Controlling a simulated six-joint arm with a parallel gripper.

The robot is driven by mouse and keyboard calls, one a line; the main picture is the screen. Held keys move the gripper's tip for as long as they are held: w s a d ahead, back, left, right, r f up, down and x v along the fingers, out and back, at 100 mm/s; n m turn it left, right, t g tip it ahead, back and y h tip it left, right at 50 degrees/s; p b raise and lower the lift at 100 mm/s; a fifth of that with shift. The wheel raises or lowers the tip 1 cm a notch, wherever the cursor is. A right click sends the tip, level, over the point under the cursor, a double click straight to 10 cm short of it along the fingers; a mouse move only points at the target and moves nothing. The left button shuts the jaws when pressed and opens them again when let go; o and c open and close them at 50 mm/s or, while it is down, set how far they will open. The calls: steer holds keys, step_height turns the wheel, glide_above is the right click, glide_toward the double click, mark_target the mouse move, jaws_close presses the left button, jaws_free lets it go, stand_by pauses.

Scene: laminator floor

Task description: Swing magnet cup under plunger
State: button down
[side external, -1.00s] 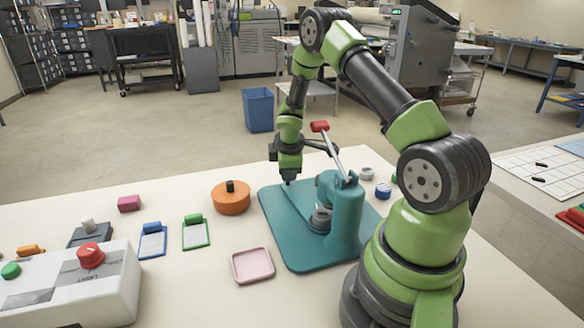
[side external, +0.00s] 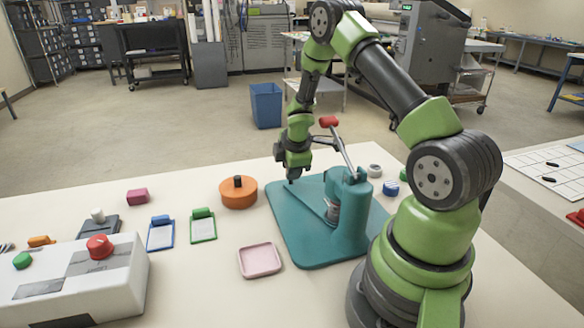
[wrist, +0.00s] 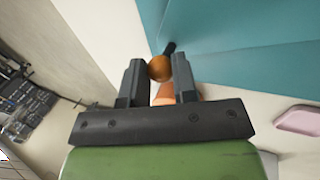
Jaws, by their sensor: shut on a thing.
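The teal press (side external: 351,222) stands on its teal base plate (side external: 300,240), with a red-tipped lever (side external: 329,122) raised above it. A small grey metal part, the magnet cup and plunger area (side external: 333,209), sits at the left of the column; I cannot tell the two apart or whether they line up. My gripper (side external: 292,180) is low at the plate's far left edge. In the wrist view, my gripper (wrist: 157,63) is shut on an orange ball knob (wrist: 160,68), with a dark rod (wrist: 169,48) beyond it. The fingers hide the knob in the side view.
A round orange container (side external: 239,193) stands left of the plate. A pink tray (side external: 259,260), green clipboard (side external: 202,226), blue clipboard (side external: 160,234) and control box (side external: 95,285) with a red knob lie left and front. Small blue (side external: 391,188) and grey (side external: 375,170) rolls lie right of the press.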

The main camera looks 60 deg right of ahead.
steer(key=shift+a, duration=0.1)
steer(key=c, duration=0.9)
jaws_free()
